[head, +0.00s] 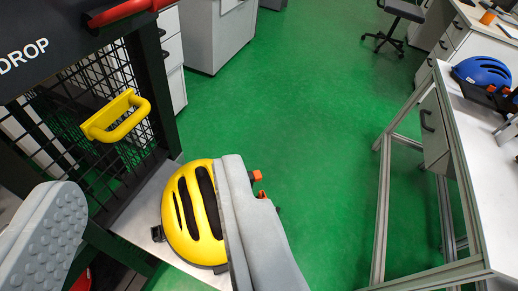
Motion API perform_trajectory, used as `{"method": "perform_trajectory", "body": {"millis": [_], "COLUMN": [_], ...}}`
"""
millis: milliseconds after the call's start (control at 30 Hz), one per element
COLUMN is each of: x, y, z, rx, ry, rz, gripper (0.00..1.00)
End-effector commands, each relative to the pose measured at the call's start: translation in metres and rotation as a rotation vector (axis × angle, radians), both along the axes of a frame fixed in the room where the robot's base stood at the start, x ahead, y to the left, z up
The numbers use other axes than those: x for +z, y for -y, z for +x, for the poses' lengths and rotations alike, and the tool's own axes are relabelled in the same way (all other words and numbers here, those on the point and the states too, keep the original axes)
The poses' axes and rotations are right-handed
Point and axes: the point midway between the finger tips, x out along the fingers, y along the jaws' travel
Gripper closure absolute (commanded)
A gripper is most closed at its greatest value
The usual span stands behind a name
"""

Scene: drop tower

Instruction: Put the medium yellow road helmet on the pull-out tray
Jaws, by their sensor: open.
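The yellow helmet (188,215) with dark vents sits on a light grey plate, seemingly the pull-out tray (150,198), at the foot of the drop tower. My gripper (150,182) is open, its two grey fingers wide apart. The right finger overlaps the right side of the helmet and hides part of it. Orange strap parts show just past that finger. The left finger, with its studded pad, is well to the left, clear of the helmet. I cannot tell whether the right finger touches the helmet.
A mesh panel with a yellow handle (115,116) stands behind the tray at left, under a dark panel reading DROP (24,56). A blue helmet (482,72) lies on a white-topped bench (490,150) at right. The green floor (300,110) between is clear.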

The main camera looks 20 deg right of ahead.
Motion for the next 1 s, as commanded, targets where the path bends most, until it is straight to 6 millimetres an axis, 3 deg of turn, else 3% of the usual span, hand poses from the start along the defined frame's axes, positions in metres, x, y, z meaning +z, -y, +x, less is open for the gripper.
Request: {"method": "perform_trajectory", "body": {"millis": [33,200,400,1000], "x": [0.010,0.035,0.049,0.051], "y": [0.000,0.001,0.002,0.002], "z": [-0.015,-0.053,-0.077,-0.081], "rx": [-0.002,-0.008,-0.011,-0.010], "ry": [0.052,0.193,0.283,0.297], "rz": [0.007,0.027,0.041,0.045], "gripper": [0.56,0.56,0.56,0.56]}}
